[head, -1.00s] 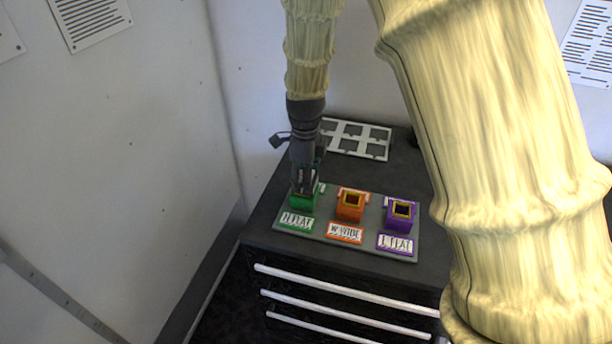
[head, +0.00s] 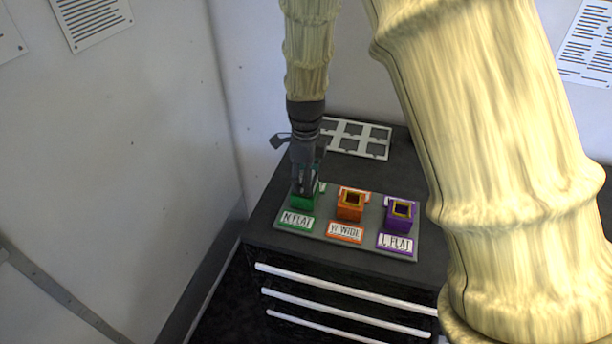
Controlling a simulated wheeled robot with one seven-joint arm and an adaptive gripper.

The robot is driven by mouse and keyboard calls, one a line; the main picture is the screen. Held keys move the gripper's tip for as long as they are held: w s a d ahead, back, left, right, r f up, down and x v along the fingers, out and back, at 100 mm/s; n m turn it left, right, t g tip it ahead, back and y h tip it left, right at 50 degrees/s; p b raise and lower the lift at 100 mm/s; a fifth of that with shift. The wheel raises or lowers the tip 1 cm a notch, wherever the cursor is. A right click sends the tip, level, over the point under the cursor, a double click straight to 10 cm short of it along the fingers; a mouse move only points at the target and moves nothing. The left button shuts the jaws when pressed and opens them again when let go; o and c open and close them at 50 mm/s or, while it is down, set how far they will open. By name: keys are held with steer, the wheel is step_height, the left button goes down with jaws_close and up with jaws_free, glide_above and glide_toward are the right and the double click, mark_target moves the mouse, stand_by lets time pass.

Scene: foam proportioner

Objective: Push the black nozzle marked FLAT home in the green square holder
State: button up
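The green square holder (head: 302,203) stands at the left end of a grey board, with a green-edged label reading "N FLAT" (head: 296,221) in front of it. My gripper (head: 306,186) points down right over this holder, its fingers around a small dark piece that appears to be the black nozzle (head: 308,179). The nozzle is mostly hidden by the fingers, and its FLAT mark cannot be read. Its lower end is at the holder's mouth; I cannot tell how deep it sits.
An orange holder (head: 349,211) labelled "W WIDE" and a purple holder (head: 398,220) labelled "L FLAT" stand to the right on the grey board (head: 335,242). A pale rack with square openings (head: 384,133) lies behind. The dark cabinet top is clear between them.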

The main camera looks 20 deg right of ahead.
steer(key=o, duration=1.5)
steer(key=shift+f, duration=0.1)
steer(key=shift+c, duration=0.2)
steer(key=shift+r+p, duration=2.9)
steer(key=shift+r, duration=0.15)
steer(key=shift+c, duration=0.2)
